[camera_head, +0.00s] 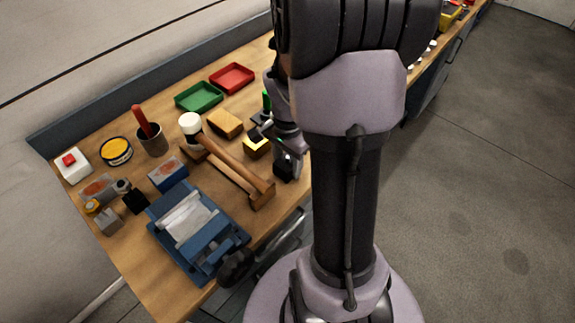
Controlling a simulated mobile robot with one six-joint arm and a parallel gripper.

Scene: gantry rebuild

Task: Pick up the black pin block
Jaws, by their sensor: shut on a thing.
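My gripper (284,154) is over the right-hand part of the workbench, partly hidden behind my own arm. It is shut on a small black block (284,171), which I take to be the black pin block. The block is at or just above the wood near the bench's front edge; I cannot tell whether it touches. Its pins cannot be made out. Another small black block (136,201) stands at the left, among grey metal parts.
A wooden-handled tool (233,168) and a yellow-and-black block (256,147) lie left of my gripper. A blue vise (190,235) stands at the front left. Green (199,97) and red (232,77) trays sit at the back. A dark cup (152,142) holds a red-handled tool.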

